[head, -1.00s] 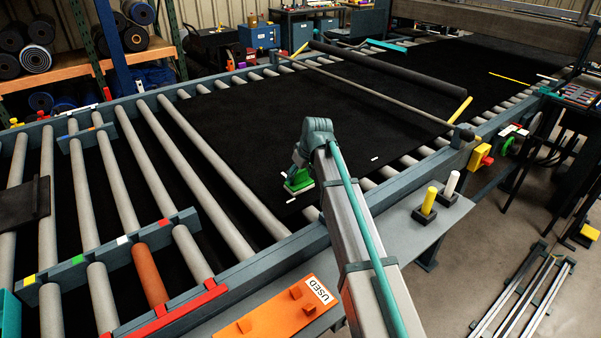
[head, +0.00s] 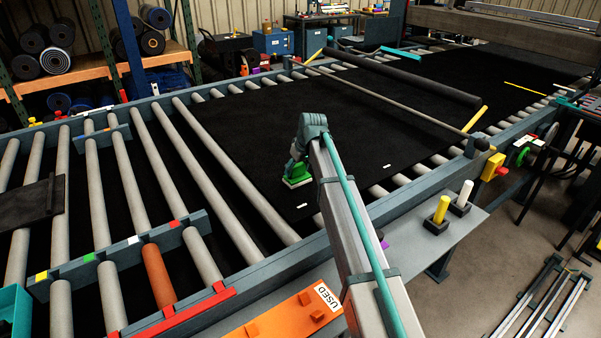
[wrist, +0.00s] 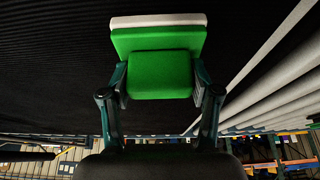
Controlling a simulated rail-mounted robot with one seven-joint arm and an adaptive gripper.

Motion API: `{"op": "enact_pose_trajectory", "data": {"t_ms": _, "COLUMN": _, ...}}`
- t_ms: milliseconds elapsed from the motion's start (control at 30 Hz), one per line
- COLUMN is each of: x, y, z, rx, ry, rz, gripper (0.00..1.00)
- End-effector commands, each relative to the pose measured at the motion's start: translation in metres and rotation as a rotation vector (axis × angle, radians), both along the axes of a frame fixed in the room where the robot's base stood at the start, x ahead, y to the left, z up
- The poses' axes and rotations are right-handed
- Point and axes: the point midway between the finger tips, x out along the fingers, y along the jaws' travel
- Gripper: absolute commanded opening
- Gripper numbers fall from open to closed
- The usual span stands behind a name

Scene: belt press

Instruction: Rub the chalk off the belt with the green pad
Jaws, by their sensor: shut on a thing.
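My gripper (head: 297,171) is shut on the green pad (head: 297,178), low over the black belt (head: 350,120) near its front left corner. In the wrist view my gripper (wrist: 158,95) grips the pad's green block (wrist: 160,72) from both sides, with a pale layer (wrist: 158,20) on the far face. Whether the pad touches the belt is unclear. One white chalk mark (head: 303,205) lies in front of the pad near the belt's edge. Another chalk mark (head: 387,166) lies to the right. The belt under the pad is hidden.
A thin bar (head: 390,97) and a dark roll (head: 400,72) cross above the belt. Bare rollers (head: 150,165) lie to the left. An orange tray marked USED (head: 285,318) and yellow and white sticks in black holders (head: 441,210) stand on the front ledge.

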Motion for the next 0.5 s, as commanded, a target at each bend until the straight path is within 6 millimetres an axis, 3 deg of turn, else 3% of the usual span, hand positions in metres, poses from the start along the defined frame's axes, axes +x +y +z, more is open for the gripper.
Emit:
{"op": "enact_pose_trajectory", "data": {"t_ms": 333, "x": 0.024, "y": 0.018, "z": 0.000, "rx": 0.000, "ry": 0.000, "rz": -0.001, "gripper": 0.18}}
{"op": "enact_pose_trajectory", "data": {"t_ms": 500, "x": 0.009, "y": 0.008, "z": 0.000, "rx": 0.000, "ry": 0.000, "rz": -0.001, "gripper": 0.18}}
